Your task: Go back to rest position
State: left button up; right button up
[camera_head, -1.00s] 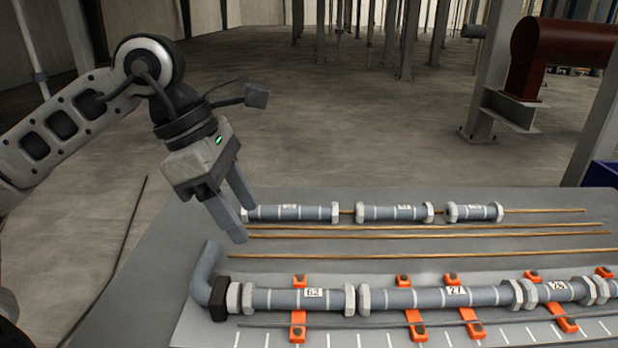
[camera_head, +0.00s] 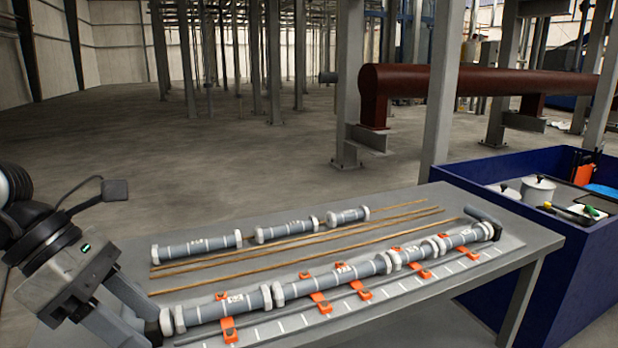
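My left gripper (camera_head: 137,310) is at the lower left, over the near left end of the table, with its two fingers apart and nothing visible between them. Its fingertips are close to the left end of the clamped pipe row (camera_head: 205,310); I cannot tell whether they touch. My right gripper is out of view.
Several thin copper-coloured rods (camera_head: 290,250) lie between the two pipe lines. A blue bin (camera_head: 530,262) with pots and tools stands right of the table. A red-brown pipe (camera_head: 480,82) and grey columns (camera_head: 446,90) stand behind. The floor behind the table is open.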

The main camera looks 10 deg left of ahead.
pick_arm(q)
jog(key=w+d+r+n+t+h+p, duration=0.2)
jog(key=w+d+n+t+h, duration=0.2)
jog(key=d+n+t+h, duration=0.65)
jog(key=w+a+f+n+t+y+p, duration=0.1)
jog(key=a+f+n+t+y, duration=0.15)
jog(key=f+n+y, duration=0.8)
jog(key=w+a+f+n+t+y+p, duration=0.1)
jog(key=f+n+t, duration=0.3)
jog(key=n, duration=1.4)
jog(key=s+d+f+n+g+y, duration=0.2)
jog(key=s+f+n+g, duration=0.4)
jog(key=f, duration=0.8)
jog(key=s+d+g, duration=0.1)
jog(key=s, duration=0.2)
jog(key=shift+n+g+y, duration=0.3)
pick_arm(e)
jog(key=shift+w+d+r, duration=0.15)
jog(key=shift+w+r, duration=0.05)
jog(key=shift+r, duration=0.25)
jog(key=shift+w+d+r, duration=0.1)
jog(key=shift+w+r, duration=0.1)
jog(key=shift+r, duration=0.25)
